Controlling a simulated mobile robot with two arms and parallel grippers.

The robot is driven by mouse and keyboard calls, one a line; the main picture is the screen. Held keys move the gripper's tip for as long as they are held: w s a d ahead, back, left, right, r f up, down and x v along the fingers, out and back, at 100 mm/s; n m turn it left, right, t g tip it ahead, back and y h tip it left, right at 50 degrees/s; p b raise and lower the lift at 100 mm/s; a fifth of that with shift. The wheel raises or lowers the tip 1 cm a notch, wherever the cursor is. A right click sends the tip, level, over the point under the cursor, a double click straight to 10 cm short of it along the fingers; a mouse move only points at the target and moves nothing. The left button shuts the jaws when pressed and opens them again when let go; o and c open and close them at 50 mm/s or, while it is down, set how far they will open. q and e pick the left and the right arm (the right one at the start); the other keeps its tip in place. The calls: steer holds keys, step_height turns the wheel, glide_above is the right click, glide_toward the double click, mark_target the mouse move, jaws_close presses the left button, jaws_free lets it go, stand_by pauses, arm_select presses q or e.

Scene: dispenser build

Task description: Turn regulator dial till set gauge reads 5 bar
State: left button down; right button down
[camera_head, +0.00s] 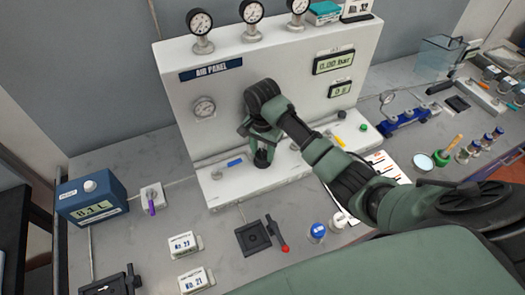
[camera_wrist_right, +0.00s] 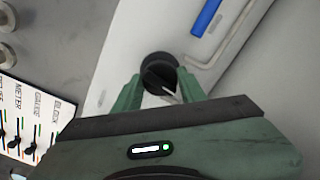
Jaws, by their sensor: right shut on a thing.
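The regulator dial (camera_wrist_right: 158,73) is a black round knob with a pale pointer line, on the white ledge of the air panel. My right gripper (camera_wrist_right: 155,88) is shut on it, one green finger on each side. In the head view my right gripper (camera_head: 262,140) reaches down to the black knob (camera_head: 263,158) at the ledge. A panel display (camera_head: 334,62) reads 0.00 bar. My left gripper is not in view.
Three gauges, one being the left gauge (camera_head: 199,22), stand on top of the panel (camera_head: 225,90). A blue lever (camera_head: 235,162) lies left of the gripper and a yellow one (camera_head: 340,141) right. A black fixture (camera_head: 254,237) and labelled white boxes (camera_head: 182,244) sit in front.

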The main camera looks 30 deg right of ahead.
steer(key=m, duration=0.4)
steer(key=shift+m, duration=0.4)
stand_by(0.4)
steer(key=c, duration=0.8)
jaws_free()
